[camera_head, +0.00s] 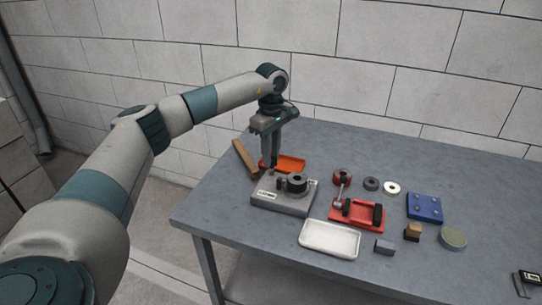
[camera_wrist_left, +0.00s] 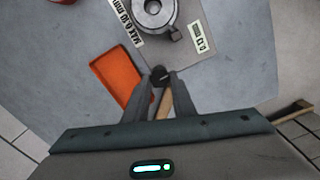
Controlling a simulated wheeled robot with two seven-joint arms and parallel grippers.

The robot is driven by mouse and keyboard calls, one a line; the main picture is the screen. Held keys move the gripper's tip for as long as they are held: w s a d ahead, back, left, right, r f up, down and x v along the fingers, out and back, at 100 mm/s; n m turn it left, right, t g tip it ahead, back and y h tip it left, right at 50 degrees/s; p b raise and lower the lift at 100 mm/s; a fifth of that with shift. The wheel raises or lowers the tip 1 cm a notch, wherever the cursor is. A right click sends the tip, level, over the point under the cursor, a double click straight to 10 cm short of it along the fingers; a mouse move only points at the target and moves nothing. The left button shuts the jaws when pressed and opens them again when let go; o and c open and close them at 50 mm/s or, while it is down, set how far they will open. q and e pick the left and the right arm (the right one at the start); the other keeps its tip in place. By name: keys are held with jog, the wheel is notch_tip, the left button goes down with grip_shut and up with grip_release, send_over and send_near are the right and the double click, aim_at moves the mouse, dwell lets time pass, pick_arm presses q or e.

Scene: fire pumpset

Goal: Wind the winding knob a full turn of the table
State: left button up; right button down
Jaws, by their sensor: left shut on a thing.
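A grey device base (camera_head: 284,204) with printed labels stands near the left end of the table and carries a round metal table (camera_head: 298,184), also seen in the left wrist view (camera_wrist_left: 153,12). The winding knob (camera_wrist_left: 160,75) is a small black knob at the device's edge, seen in the left wrist view. My left gripper (camera_head: 269,166) points down at the device's back left corner. Its two fingers (camera_wrist_left: 160,79) are shut on the knob, one on each side. In the head view the fingers hide the knob. My right gripper is not in view.
An orange tray (camera_head: 292,164) lies close behind the device, and a wooden bar (camera_head: 243,157) left of it. A red fixture (camera_head: 357,215), white tray (camera_head: 330,239), rings (camera_head: 371,184) and blue block (camera_head: 424,207) lie to the right. The table's front right is mostly clear.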

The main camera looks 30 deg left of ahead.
pick_arm(q)
jog(key=shift+r, duration=0.1)
dwell(0.4)
jog(key=o, duration=1.1)
jog(key=shift+c, duration=0.2)
